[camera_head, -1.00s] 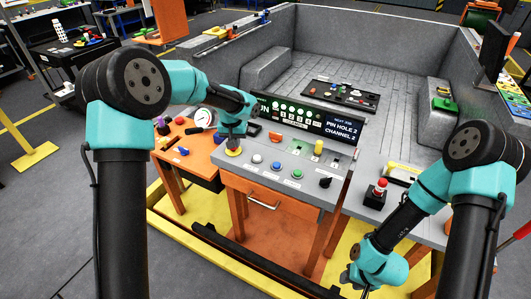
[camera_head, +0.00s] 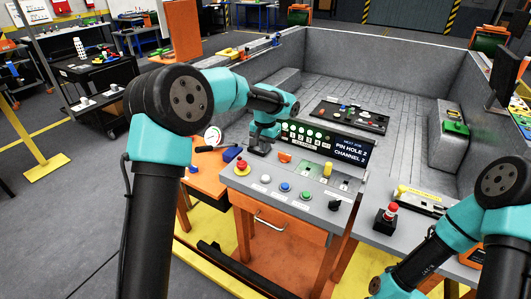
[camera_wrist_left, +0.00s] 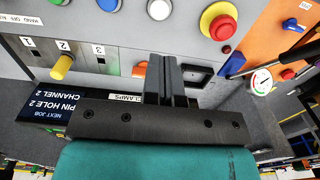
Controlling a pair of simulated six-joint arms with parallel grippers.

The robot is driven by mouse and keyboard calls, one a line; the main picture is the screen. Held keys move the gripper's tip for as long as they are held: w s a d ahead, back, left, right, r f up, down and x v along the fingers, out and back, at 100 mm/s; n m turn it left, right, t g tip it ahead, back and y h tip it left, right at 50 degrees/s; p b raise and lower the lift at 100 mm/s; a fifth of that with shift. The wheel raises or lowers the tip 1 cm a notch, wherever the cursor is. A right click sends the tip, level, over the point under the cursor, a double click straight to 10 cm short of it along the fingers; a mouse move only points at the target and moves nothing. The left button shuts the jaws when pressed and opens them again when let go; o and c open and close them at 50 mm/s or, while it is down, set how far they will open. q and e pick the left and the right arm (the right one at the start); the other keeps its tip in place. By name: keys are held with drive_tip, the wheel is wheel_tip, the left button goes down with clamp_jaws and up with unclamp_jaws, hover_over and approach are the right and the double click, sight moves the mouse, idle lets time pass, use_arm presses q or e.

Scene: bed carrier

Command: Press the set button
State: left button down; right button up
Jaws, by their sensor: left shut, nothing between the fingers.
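The sloped grey control panel (camera_head: 275,183) carries a row of buttons: a red mushroom button on a yellow base (camera_head: 242,168), a white button (camera_head: 266,179), a blue button (camera_head: 286,187) and a green button (camera_head: 306,196). I cannot read which label says set. My left gripper (camera_head: 259,149) is shut and empty above the panel's back left, behind the red button. In the left wrist view its fingers (camera_wrist_left: 171,72) point toward the panel, with the white button (camera_wrist_left: 158,9), blue button (camera_wrist_left: 108,4) and red button (camera_wrist_left: 219,23) beyond them, apart. My right gripper is out of frame.
A display (camera_head: 345,148) reads "PIN HOLE 2 CHANNEL 2" behind the panel. A yellow lever (camera_head: 328,169), an orange switch (camera_head: 285,157) and a black knob (camera_head: 334,205) stand on the panel. A red-topped post (camera_head: 388,214) is at right. A gauge (camera_head: 212,135) stands left.

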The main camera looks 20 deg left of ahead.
sight(265, 178)
use_arm(q)
wheel_tip(265, 178, down, 13)
drive_tip(key=shift+r, duration=0.15)
idle(0.4)
drive_tip(key=shift+s+f, duration=0.15)
drive_tip(key=shift+f, duration=1)
drive_tip(key=shift+r, duration=0.1)
wheel_tip(265, 178, up, 15)
drive_tip(key=shift+w, duration=0.25)
